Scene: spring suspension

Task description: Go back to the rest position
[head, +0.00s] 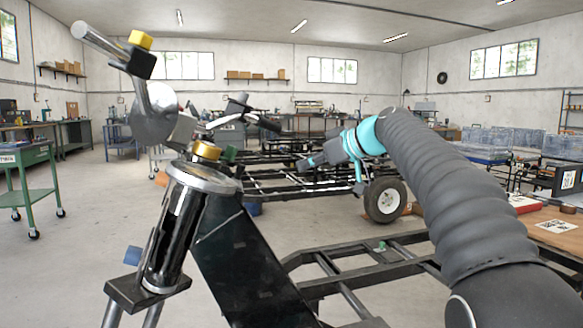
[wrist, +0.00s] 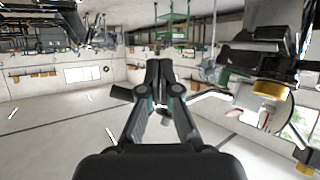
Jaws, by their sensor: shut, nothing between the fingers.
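My gripper (head: 303,164) is in the middle of the head view, at the end of my grey-sleeved arm with its teal wrist. It points left and hangs in free air. In the wrist view its two fingers (wrist: 160,72) are closed together with nothing between them. The spring suspension stand (head: 172,235) fills the left foreground of the head view, with a gold nut (head: 206,150) on top. My gripper is to its right and apart from it in the picture. The stand also shows upside down at the right of the wrist view, with a gold nut (wrist: 270,88).
A black frame with a wheel (head: 385,200) stands behind my arm. A wooden table (head: 555,236) with a printed marker is at the right. A green cart (head: 30,158) stands at the far left. Open floor (head: 75,255) lies left of the stand.

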